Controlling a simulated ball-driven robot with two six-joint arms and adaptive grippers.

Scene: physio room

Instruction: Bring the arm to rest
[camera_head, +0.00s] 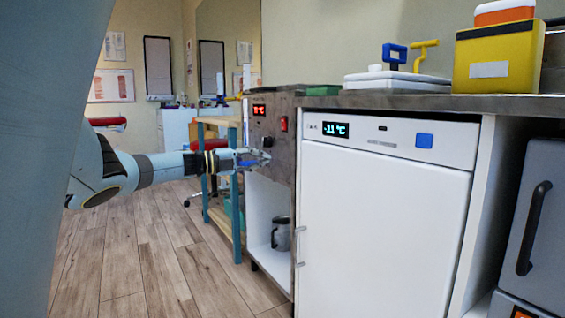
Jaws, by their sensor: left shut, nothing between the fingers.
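My left gripper (254,158) is at the end of my left arm, which comes in from the left and reaches roughly level to the right. Its fingers are shut with nothing between them. It is in front of the dark control panel (283,158) with a red display, a red switch and a black knob; I cannot tell whether the fingertips touch the panel. My right gripper is not in view.
A white freezer (385,215) with a "-11 °C" display stands under the worktop (430,102). A yellow box (498,62) and a white case (397,86) stand on top. A jug (281,236) sits in the open cabinet. The wooden floor (140,262) is clear on the left.

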